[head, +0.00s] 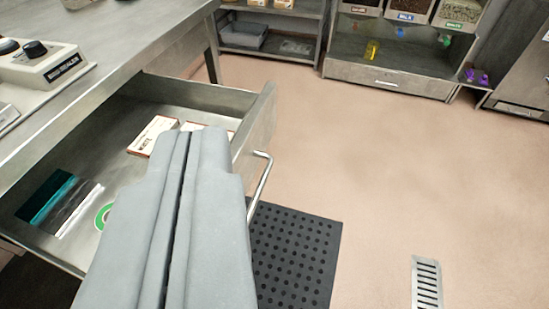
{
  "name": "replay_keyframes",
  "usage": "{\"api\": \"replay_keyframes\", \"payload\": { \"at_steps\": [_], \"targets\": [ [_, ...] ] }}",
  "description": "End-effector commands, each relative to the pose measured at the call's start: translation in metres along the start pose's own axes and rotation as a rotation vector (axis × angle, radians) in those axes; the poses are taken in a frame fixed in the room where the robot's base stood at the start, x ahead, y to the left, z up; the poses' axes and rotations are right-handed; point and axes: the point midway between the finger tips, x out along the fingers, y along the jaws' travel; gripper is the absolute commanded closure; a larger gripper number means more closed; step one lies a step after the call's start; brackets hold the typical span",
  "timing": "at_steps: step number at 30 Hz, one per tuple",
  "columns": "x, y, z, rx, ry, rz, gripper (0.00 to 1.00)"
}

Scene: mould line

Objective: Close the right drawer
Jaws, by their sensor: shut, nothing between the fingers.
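An open metal drawer (262,125) sticks out from under the metal table (120,62) at the left. Its bar handle (262,180) is on the outer face of its front panel. Inside lie white boxes (153,136), a teal and dark packet (58,200) and a green round item (103,215). My gripper (207,135) is shut and empty. It appears over the drawer's near part and hides some of its contents and front panel. I cannot tell whether it touches the drawer.
A black perforated mat (295,250) lies on the floor beside the drawer, and a floor drain (427,283) is at the lower right. A dispenser cabinet (390,75) and shelves (270,45) stand at the back. The tan floor (400,160) between is clear.

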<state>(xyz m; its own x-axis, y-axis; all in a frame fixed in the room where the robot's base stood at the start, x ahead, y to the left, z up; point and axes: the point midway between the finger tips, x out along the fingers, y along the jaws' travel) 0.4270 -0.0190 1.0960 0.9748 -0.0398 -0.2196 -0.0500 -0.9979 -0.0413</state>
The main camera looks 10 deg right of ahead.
Motion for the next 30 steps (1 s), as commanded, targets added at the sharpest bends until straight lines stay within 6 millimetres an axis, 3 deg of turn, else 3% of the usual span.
{"api": "replay_keyframes", "payload": {
  "at_steps": [1, 12, 30],
  "targets": [
    [0.016, 0.005, 0.004, 0.013, -0.042, 0.011, 1.00],
    [0.110, 0.043, 0.035, 0.122, -0.315, 0.045, 1.00],
    [0.242, 0.119, 0.110, 0.370, -0.686, 0.001, 1.00]
  ]
}}
